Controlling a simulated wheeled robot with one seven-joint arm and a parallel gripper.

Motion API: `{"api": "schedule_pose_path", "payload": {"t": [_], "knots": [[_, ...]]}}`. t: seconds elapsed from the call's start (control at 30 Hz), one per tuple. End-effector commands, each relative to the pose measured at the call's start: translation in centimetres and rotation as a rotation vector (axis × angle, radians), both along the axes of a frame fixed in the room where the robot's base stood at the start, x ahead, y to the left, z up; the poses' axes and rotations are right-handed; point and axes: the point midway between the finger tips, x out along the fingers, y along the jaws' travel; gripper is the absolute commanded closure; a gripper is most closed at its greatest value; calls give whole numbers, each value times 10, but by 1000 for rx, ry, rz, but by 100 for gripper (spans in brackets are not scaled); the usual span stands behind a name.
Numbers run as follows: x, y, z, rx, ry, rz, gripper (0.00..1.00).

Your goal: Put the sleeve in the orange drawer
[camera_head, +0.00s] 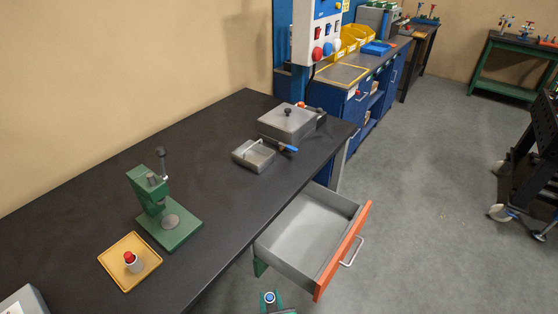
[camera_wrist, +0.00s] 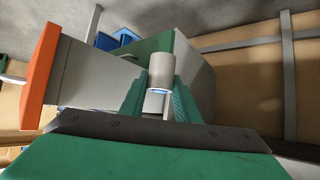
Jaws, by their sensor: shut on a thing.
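The sleeve, a small grey cylinder with a blue ring, stands between the green fingers of my gripper in the wrist view (camera_wrist: 160,68). My gripper (camera_wrist: 158,98) is shut on it. In the head view my gripper (camera_head: 270,303) is at the bottom edge, with the sleeve's blue-ringed end (camera_head: 269,297) facing up. The orange drawer (camera_head: 343,252) is pulled out under the black bench and its visible inside is empty. In the wrist view the orange front (camera_wrist: 40,68) is at the left.
The black bench (camera_head: 100,205) carries a green press (camera_head: 165,210), a yellow tray (camera_head: 130,262) with a red-topped grey cylinder, a small grey open box (camera_head: 253,155) and a lidded grey box (camera_head: 287,123). The floor (camera_head: 430,200) right of the drawer is clear.

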Motion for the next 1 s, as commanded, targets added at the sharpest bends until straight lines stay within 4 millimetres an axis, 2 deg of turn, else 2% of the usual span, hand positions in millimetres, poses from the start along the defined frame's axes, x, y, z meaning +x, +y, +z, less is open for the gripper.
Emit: {"api": "schedule_pose_path", "payload": {"t": [0.03,0.13,0.33,1.0], "knots": [[3,-8,-15,-1,2,-43,98],[8,-18,-33,-1,-1,-109,98],[15,-32,-56,0,-3,-190,98],[14,-30,-53,2,-4,-184,98]]}}
